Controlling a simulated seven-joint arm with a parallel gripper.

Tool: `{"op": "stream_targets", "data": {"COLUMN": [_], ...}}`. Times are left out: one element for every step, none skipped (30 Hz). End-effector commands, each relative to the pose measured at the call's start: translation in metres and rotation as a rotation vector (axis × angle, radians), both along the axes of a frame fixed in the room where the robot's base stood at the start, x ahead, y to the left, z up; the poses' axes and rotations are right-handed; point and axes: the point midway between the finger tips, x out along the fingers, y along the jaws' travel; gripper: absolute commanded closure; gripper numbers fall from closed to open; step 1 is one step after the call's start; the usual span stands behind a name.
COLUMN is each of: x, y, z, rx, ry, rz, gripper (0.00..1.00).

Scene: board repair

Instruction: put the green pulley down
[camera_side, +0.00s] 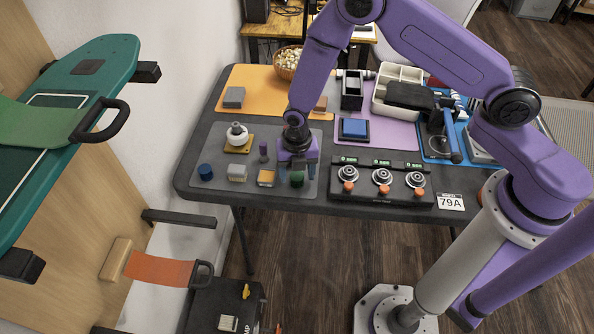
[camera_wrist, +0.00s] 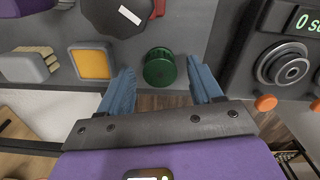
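The green pulley (camera_wrist: 160,68) shows in the wrist view between the two blue finger pads, with a gap on each side. In the side view the green pulley (camera_side: 297,181) is at the front right of the grey mat (camera_side: 215,150), just below my gripper (camera_side: 298,168). It looks upright on the mat. My gripper (camera_wrist: 160,72) is open, its fingers apart and not touching the pulley. I cannot tell the exact height of the fingertips over the mat, and the fingers are hard to make out in the side view.
A yellow-topped block (camera_side: 267,178), a pale block (camera_side: 237,173), a blue cylinder (camera_side: 205,172) and a purple part (camera_side: 264,151) stand left of the pulley. A dark panel with several dials (camera_side: 382,190) is close on the right. The table's front edge is near.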

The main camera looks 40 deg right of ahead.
Motion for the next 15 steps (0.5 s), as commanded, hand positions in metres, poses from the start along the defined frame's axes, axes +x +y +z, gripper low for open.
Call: {"op": "stream_targets", "data": {"x": [0.0, 0.0, 0.0, 0.0, 0.0, 0.0, 0.0, 0.0, 0.001, 0.001, 0.001, 0.001, 0.001, 0.001, 0.001], "y": [0.0, 0.0, 0.0, 0.0, 0.0, 0.0, 0.0, 0.0, 0.001, 0.001, 0.001, 0.001, 0.0, 0.001, 0.001], "z": [0.0, 0.0, 0.001, 0.001, 0.003, 0.005, 0.007, 0.01, 0.015, 0.019, 0.023, 0.03, 0.035, 0.04, 0.047], "rx": [0.0, 0.0, 0.0, 0.0, 0.001, 0.001, 0.0, 0.001, 0.001, 0.002, 0.002, 0.002, 0.002, 0.003, 0.002], "ry": [0.0, 0.0, 0.0, 0.0, -0.001, -0.001, -0.001, -0.001, -0.002, -0.002, -0.002, -0.002, -0.002, -0.004, -0.004], "rz": [0.0, 0.0, 0.0, 0.0, 0.0, 0.0, 0.0, 0.0, 0.0, 0.0, 0.0, 0.0, 0.0, 0.0, 0.0], "gripper": [0.35, 0.35, 0.35, 0.35, 0.35, 0.35, 0.35, 0.35, 0.35, 0.35, 0.35, 0.35, 0.35, 0.35, 0.35]}}
